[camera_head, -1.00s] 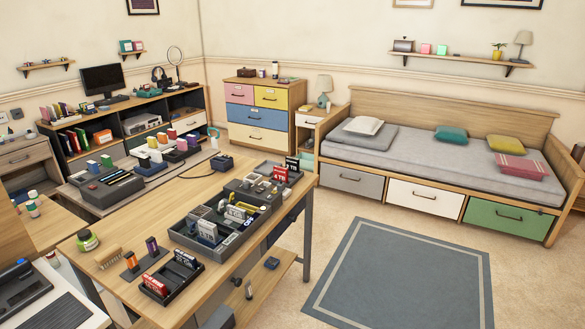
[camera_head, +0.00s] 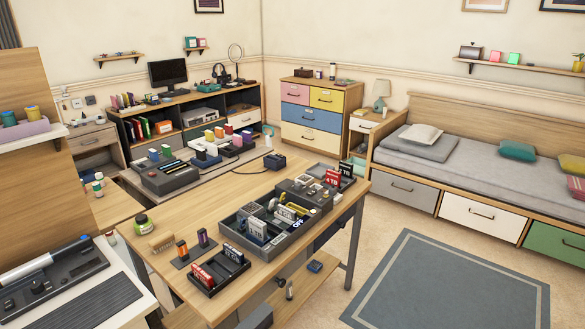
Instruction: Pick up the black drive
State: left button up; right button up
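Several small labelled drives stand on the wooden table (camera_head: 188,217). A black drive (camera_head: 346,173) with white lettering stands upright at the table's far right corner, beside a red drive (camera_head: 332,178). The grey divided tray (camera_head: 283,245) in the middle holds more upright drives in dark, white and yellow tones. A small black rack (camera_head: 222,281) in front holds a red drive (camera_head: 203,276) and darker ones. I cannot tell which dark item the task names. Neither of my grippers is in view.
A grey box (camera_head: 170,180) with slots and a row of coloured items stand behind the table. A black device with a cable (camera_head: 274,161) lies near its back edge. A white desk (camera_head: 125,302) is at the left. Floor by the rug (camera_head: 450,285) is clear.

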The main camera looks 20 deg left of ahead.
aim_at(346, 168)
jog(key=i+l+u, duration=0.25)
jog(key=i+u, duration=0.15)
jog(key=i+l+u, duration=0.8)
jog(key=l, duration=0.25)
jog(key=i, duration=0.1)
